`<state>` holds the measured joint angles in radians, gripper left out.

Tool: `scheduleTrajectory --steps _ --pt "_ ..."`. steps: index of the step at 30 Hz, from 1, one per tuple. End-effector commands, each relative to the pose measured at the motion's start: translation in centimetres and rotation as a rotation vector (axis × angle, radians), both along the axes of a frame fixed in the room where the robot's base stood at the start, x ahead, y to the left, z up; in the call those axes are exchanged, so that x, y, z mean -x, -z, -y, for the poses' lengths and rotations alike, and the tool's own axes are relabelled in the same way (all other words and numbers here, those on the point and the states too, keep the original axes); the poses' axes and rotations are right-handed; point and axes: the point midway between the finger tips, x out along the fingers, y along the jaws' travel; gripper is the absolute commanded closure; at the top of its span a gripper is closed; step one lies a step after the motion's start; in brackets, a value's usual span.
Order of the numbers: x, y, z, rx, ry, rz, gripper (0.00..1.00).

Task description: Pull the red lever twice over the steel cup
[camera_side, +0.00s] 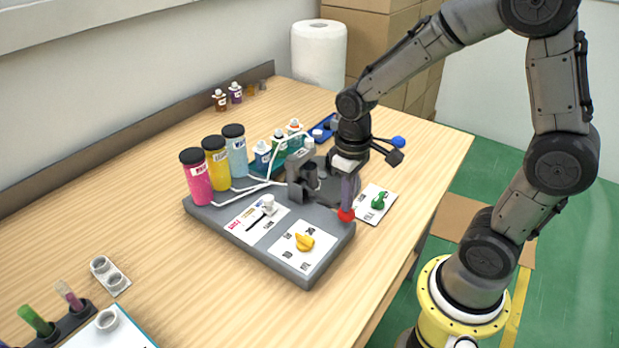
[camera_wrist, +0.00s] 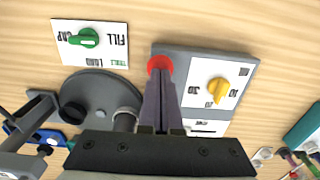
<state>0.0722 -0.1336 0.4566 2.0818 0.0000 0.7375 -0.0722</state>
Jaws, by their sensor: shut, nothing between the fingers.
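The red lever's round knob (camera_side: 346,215) is at the right end of the grey dispenser base, and it also shows in the wrist view (camera_wrist: 160,63). My gripper (camera_side: 347,206) points down with its fingers shut and empty. Its tips are right at the knob, overlapping it in both views; whether they touch it I cannot tell. The lever's stem is hidden. In the wrist view, a grey metallic cylinder (camera_wrist: 124,121), possibly the steel cup, stands at the edge of the round grey plate (camera_wrist: 98,90), left of my fingers.
The base carries a yellow knob (camera_side: 304,241), a white slider (camera_side: 268,203) and pink, yellow and pale blue bottles (camera_side: 216,155). A green knob on a white card (camera_side: 378,201) lies to the right.

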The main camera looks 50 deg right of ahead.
Motion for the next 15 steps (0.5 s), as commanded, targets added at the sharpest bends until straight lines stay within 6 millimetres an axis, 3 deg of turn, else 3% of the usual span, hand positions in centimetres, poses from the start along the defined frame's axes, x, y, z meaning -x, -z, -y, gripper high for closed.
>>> scheduleTrajectory --steps 15 --pt "-0.1 -3.6 0.0 0.000 0.000 0.002 1.00"
